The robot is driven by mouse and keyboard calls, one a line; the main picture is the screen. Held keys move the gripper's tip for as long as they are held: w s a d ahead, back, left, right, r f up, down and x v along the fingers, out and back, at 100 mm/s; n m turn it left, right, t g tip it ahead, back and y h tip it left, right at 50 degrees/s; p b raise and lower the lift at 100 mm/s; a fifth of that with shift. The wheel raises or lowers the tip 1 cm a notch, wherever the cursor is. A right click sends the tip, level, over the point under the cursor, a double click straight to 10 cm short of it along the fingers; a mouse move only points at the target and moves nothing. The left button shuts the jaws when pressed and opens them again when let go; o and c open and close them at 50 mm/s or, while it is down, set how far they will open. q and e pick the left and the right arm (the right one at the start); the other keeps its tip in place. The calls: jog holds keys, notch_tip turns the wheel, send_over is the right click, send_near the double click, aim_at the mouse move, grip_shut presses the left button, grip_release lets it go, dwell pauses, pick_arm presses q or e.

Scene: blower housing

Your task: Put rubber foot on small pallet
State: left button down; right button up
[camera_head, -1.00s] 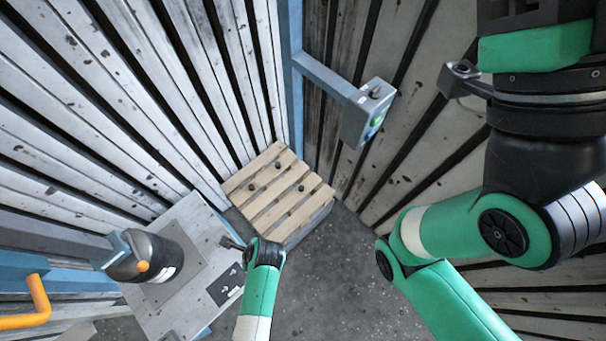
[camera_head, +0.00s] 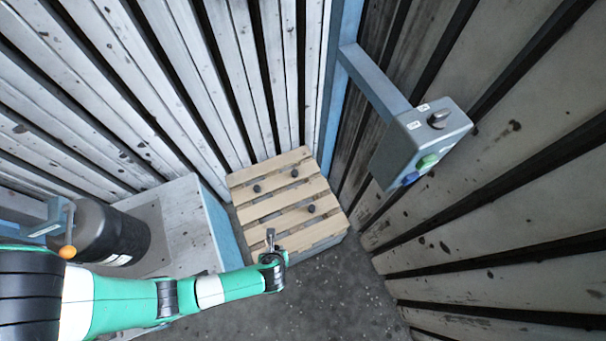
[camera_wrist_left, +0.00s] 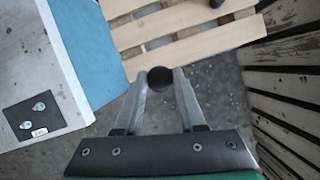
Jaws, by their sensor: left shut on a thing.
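The small pallet (camera_head: 268,206) is made of light wooden slats and stands low in the corner. Three dark rubber feet sit on it: one at the left (camera_head: 257,188), one at the back (camera_head: 294,173) and one at the right (camera_head: 311,209). My left gripper (camera_head: 270,238) is at the pallet's front left edge. In the left wrist view its fingers are shut on a round black rubber foot (camera_wrist_left: 160,78), just short of the pallet's near slat (camera_wrist_left: 195,46). Another foot (camera_wrist_left: 216,3) on the pallet is cut off at the top there. My right gripper is not in view.
A grey-topped bench (camera_head: 185,235) with a blue side stands left of the pallet, bearing a black cylindrical housing (camera_head: 112,235). A control box (camera_head: 425,140) on a blue arm juts out at the right. The floor (camera_head: 330,300) in front of the pallet is clear.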

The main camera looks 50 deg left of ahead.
pick_arm(q)
jog(key=s+a+f+b, duration=0.1)
jog(key=s+f+b, duration=0.2)
jog(key=f, duration=0.4)
jog(key=shift+a+b, duration=0.35)
jog(key=shift+b, duration=0.5)
jog(key=w+a+f+b, duration=0.2)
jog(key=a+f+b, duration=0.1)
jog(key=w+a+f+b, duration=0.2)
jog(key=a+b, duration=0.1)
jog(key=w+a+f+b, duration=0.2)
jog(key=a+f+b, duration=0.1)
jog(key=a, duration=0.1)
jog(key=shift+w+f, duration=0.35)
jog(key=shift+w, duration=0.05)
jog(key=shift+w+a+f, duration=0.15)
jog(key=shift+a+f, duration=0.05)
jog(key=shift+a, duration=0.1)
jog(key=shift+w+a, duration=0.1)
